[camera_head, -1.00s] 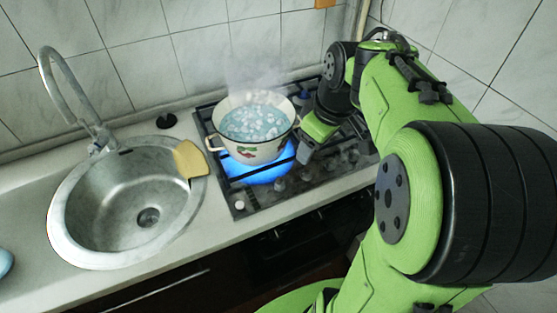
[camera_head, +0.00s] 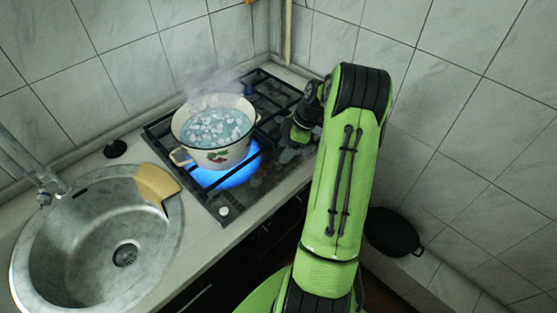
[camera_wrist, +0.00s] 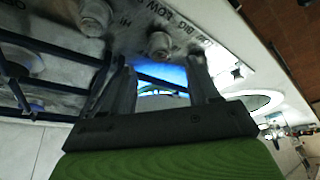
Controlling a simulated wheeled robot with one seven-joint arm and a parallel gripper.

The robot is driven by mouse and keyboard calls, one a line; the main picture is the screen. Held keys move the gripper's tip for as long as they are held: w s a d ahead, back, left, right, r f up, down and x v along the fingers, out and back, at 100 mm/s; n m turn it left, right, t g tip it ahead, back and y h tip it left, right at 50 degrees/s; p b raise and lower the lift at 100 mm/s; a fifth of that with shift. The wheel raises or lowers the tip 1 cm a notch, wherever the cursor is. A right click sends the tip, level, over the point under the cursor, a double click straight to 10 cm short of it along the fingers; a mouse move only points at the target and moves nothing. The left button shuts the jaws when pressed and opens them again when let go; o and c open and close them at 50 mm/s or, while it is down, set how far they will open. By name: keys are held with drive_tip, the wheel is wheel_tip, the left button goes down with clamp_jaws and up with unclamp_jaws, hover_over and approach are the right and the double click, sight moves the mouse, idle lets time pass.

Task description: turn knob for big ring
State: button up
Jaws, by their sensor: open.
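In the wrist view my gripper (camera_wrist: 163,72) is open, its two dark fingers pointing at the stove's control panel. A round grey knob (camera_wrist: 161,45) lies just past the fingertips, roughly in line with the gap between them. Printed lettering that seems to start with "BIG" runs beside this knob. A blue flame (camera_head: 225,172) burns under the pot.
A steaming enamel pot (camera_head: 214,132) of bluish liquid stands on the stove (camera_head: 160,133), left of my gripper. A sink (camera_head: 95,240) and yellow cloth (camera_head: 156,184) are farther left. A black pan (camera_head: 392,235) is at lower right.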

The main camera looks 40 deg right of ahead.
drive_tip(key=x, duration=0.5)
drive_tip(key=shift+w+f, duration=0.1)
drive_tip(key=shift+f, duration=0.15)
